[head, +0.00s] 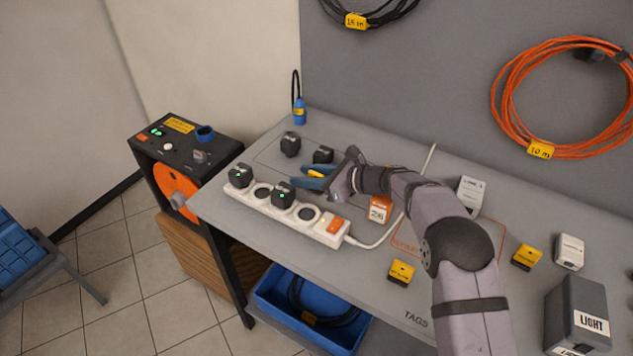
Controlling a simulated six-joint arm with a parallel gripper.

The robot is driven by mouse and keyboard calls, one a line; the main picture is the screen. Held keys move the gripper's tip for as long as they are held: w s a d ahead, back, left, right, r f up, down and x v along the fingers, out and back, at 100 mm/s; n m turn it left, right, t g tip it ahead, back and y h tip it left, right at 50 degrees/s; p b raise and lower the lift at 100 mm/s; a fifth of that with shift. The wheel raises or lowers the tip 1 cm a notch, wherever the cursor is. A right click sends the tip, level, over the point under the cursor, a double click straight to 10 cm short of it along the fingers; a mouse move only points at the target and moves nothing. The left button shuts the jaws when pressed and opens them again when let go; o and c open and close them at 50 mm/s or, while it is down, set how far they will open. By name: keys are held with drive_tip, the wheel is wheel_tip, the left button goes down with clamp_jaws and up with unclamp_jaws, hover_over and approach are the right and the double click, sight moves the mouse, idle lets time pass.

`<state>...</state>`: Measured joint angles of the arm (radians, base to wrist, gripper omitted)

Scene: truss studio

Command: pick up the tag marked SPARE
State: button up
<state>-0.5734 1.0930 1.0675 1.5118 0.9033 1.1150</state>
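My gripper (308,177), with blue fingers, is over the table (420,312) just behind the white power strip (262,205). A small yellow piece (316,174) shows between the fingers. I cannot tell whether they grip it or only stand around it, and no marking on it is visible. Two other yellow tags lie apart on the table: one near the front (400,272) and one to the right (525,257). Their print is too small to read, so I cannot tell which tag is marked SPARE.
Black plugs (290,144) stand behind and in the strip. An orange-and-white block (379,209) is beside my wrist. White adapters (569,252) and a grey box marked LIGHT (578,308) stand right. The front area printed TAGS is clear. A blue bin (280,305) sits below.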

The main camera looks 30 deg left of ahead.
clamp_jaws()
